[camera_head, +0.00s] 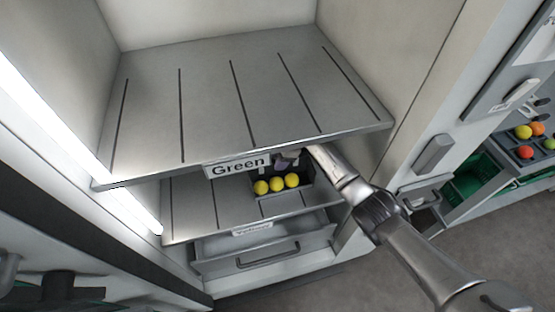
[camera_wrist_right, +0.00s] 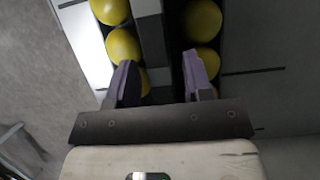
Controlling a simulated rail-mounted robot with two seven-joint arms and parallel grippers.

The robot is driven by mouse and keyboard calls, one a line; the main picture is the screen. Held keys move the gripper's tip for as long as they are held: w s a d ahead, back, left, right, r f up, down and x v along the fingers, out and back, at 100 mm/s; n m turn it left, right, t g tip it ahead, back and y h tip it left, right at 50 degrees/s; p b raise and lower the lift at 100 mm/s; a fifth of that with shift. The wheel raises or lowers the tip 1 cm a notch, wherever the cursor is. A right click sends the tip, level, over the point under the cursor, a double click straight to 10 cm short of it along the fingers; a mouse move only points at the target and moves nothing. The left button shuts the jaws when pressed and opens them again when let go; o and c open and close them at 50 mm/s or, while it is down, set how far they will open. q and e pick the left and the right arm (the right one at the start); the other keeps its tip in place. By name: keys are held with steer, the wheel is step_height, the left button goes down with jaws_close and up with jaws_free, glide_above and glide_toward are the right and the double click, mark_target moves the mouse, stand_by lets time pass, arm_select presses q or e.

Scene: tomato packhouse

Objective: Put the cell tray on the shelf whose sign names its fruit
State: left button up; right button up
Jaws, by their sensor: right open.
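The dark cell tray (camera_head: 299,188) holds yellow tomatoes (camera_head: 276,184) and appears to rest on the lower shelf (camera_head: 193,207), towards its right side. The sign (camera_head: 252,229) on that shelf's front edge is small and seems to read "Yellow". The upper shelf (camera_head: 210,90) is empty and its sign (camera_head: 237,166) reads "Green". My right gripper (camera_head: 287,160) reaches under the upper shelf to the tray, partly hidden. In the right wrist view its open fingers (camera_wrist_right: 160,62) stand on either side of the tray's grey middle bar (camera_wrist_right: 152,45), with yellow tomatoes (camera_wrist_right: 123,45) along both sides.
The upper shelf's front edge hangs close above my right forearm. A drawer (camera_head: 265,256) with a handle lies below the lower shelf. At right, another tray (camera_head: 510,143) of mixed-colour tomatoes stands near a green crate (camera_head: 465,183). The lower shelf's left part is clear.

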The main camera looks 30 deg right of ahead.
steer(key=v, duration=0.3)
steer(key=shift+d+r+p, duration=0.1)
steer(key=shift+d+p, duration=0.05)
steer(key=shift+p, duration=0.15)
steer(key=a+m+t+y, duration=0.1)
steer(key=a+t+y, duration=0.15)
steer(key=a, duration=0.45)
steer(key=s+a+r+m+t+y, duration=0.5)
steer(key=a+r+m+t, duration=0.15)
steer(key=m+t, duration=0.75)
steer(key=s+d+f+m+g+h, duration=0.1)
steer(key=s+d+f+m+h, duration=0.15)
steer(key=s+m+h, duration=0.45)
steer(key=s+d+f+m+g+h, duration=0.1)
steer(key=s+d+f+m+h, duration=0.2)
steer(key=m, duration=0.8)
steer(key=s+d+f+m+g+h, duration=0.1)
steer(key=s+d+m+h, duration=0.35)
steer(key=m, duration=0.45)
steer(key=s+a+f+m+g+y, duration=0.1)
steer(key=s+f+m+g, duration=0.1)
steer(key=s, duration=0.5)
steer(key=s+a+f+m+g+y, duration=0.1)
steer(key=s+f+m+g, duration=0.1)
steer(key=s+g, duration=0.3)
steer(key=s+a+f+m+g, duration=0.1)
steer(key=s+f+m+g, duration=0.2)
steer(key=s, duration=0.7)
steer(key=shift+a+g+y, duration=0.4)
steer(key=shift+g, duration=0.15)
